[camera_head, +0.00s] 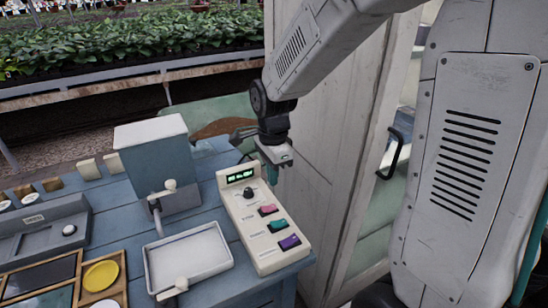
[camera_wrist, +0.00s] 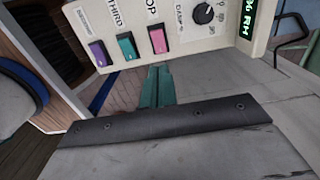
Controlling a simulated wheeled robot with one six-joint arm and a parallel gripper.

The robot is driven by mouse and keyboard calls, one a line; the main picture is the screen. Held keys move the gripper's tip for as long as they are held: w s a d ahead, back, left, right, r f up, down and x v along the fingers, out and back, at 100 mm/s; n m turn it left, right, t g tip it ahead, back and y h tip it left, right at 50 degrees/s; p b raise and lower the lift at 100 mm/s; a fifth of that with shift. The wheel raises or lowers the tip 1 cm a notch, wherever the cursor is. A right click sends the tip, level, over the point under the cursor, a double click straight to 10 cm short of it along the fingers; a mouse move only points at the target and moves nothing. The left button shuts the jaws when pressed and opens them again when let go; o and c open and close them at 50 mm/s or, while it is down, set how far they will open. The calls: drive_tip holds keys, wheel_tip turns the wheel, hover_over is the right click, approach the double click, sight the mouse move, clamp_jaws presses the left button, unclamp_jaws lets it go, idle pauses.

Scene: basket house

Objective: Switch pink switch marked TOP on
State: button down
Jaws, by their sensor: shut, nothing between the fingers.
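The pink switch (camera_head: 268,210) is on a cream control box (camera_head: 241,222) on the blue table. In the wrist view the pink switch (camera_wrist: 157,41) has a partly hidden label ending in "OP" beside it. I cannot tell whether the switch is on or off. A teal switch (camera_head: 277,226) and a purple switch (camera_head: 290,242) follow in the same row. My gripper (camera_head: 273,175) is shut and empty, above and right of the box near its display end. In the wrist view its teal fingertips (camera_wrist: 158,72) appear just below the pink and teal switches, apart from both.
The box also carries a black knob (camera_head: 248,193) and a lit green display (camera_head: 240,175). A white tray (camera_head: 158,270) and a blue-grey box-shaped device (camera_head: 150,150) stand left of it. A pale door (camera_head: 340,130) with a black handle (camera_head: 393,158) is close on the right.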

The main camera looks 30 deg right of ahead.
drive_tip(key=r, duration=0.6)
drive_tip(key=shift+d, duration=0.3)
drive_tip(key=shift+f, duration=0.1)
drive_tip(key=s+r+n, duration=0.3)
drive_tip(key=s+n, duration=0.6)
drive_tip(key=s, duration=0.2)
drive_tip(key=s+r+n+t, duration=0.1)
drive_tip(key=s+r+n, duration=0.3)
drive_tip(key=s+n, duration=0.5)
drive_tip(key=shift+s, duration=1.1)
